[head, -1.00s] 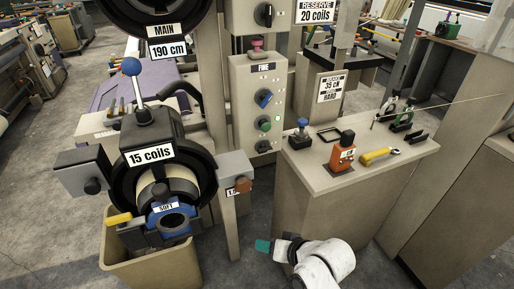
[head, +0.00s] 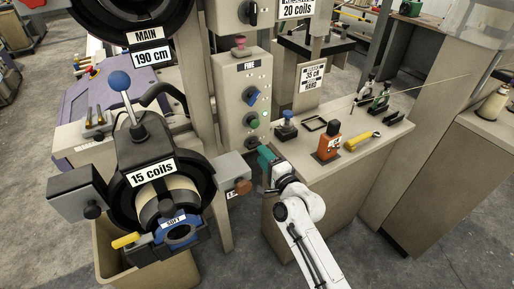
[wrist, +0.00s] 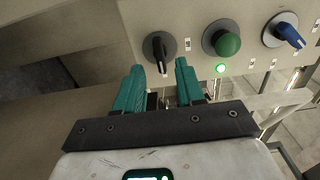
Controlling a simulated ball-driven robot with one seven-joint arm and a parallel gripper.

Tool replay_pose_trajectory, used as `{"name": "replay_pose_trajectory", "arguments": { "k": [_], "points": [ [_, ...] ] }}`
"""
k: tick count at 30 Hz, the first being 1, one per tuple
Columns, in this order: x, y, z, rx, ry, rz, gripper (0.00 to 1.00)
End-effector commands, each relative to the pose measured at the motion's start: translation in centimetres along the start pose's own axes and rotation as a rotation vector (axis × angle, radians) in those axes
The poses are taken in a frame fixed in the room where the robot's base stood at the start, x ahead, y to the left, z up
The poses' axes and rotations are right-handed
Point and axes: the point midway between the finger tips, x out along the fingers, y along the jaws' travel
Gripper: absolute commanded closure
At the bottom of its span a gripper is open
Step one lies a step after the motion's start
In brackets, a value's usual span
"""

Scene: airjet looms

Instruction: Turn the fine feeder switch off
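The grey panel labelled FINE (head: 234,122) stands in the middle of the head view. Down its front are a blue knob (head: 252,96), a green button (head: 253,120) and a small black switch (head: 253,141). In the wrist view the black rotary switch (wrist: 158,46) has a handle pointing down in the picture, toward my fingertips. The green button (wrist: 226,44) and blue knob (wrist: 290,34) are to its right, and a small green lamp (wrist: 220,68) is lit. My gripper (wrist: 160,68), with teal fingers, is open around the handle's line; I cannot tell contact. It also shows in the head view (head: 266,156).
A feeder marked 15 coils (head: 150,172) stands left of the panel, with a grey box with an orange-brown knob (head: 243,187) close to my gripper.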

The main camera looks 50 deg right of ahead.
Motion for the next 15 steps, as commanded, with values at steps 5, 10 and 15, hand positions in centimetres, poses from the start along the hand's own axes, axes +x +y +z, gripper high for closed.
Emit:
{"name": "replay_pose_trajectory", "arguments": {
  "k": [5, 10, 15],
  "points": [
    [2.8, 0.0, 0.0, 0.0, 0.0, -0.001, 0.62],
    [4.2, 0.0, 0.0, 0.0, -0.001, 0.0, 0.62],
    [4.6, 0.0, 0.1, -0.001, -0.001, 0.0, 0.62]
  ]
}}
